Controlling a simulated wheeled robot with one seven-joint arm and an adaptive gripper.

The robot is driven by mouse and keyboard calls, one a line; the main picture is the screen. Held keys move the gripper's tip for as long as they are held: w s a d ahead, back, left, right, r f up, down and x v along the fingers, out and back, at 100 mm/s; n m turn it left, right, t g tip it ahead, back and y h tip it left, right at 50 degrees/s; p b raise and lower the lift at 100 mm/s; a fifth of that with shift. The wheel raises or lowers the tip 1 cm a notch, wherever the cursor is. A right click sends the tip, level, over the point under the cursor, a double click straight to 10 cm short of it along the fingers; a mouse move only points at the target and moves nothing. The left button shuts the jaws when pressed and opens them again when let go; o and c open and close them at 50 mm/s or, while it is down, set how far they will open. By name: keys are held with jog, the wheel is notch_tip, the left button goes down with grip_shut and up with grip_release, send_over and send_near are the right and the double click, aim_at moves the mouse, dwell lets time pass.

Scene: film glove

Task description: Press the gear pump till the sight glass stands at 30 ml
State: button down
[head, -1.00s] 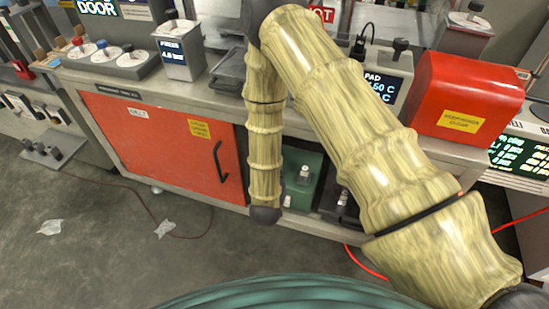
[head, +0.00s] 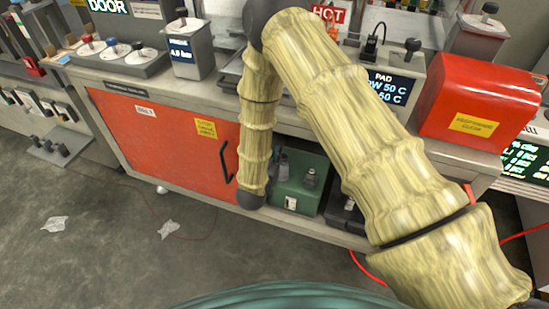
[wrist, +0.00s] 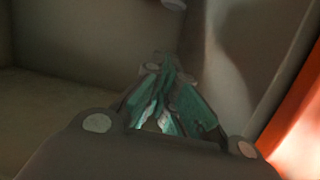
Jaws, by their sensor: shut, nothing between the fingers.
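A green box (head: 294,188) with a dark knob or cap (head: 310,178) on it stands on the low shelf under the bench. I cannot tell whether this is the gear pump, and I can read no sight glass in either view. My gripper is hidden behind my arm in the head view. In the wrist view my gripper (wrist: 163,75) has its teal fingers closed together and empty. It points toward dim, grey-brown surfaces, and I cannot make out a pump there.
A red cabinet door (head: 165,137) with a black handle (head: 225,163) is left of the green box. A dark box (head: 345,212) sits to its right. A red cover (head: 480,100) stands on the bench.

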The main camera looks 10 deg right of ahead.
send_over(282, 160)
jog(key=shift+w+d+f, duration=0.1)
jog(key=shift+w+f, duration=0.2)
jog(key=shift+f, duration=0.55)
notch_tip(282, 160, down, 2)
jog(key=shift+s+f, duration=0.15)
jog(key=shift+f, duration=0.85)
jog(key=shift+f+b, duration=0.5)
jog(key=shift+f, duration=0.8)
jog(key=shift+r, duration=0.1)
notch_tip(282, 160, up, 4)
jog(key=p, duration=0.3)
jog(key=v, duration=1)
jog(key=shift+b, duration=0.4)
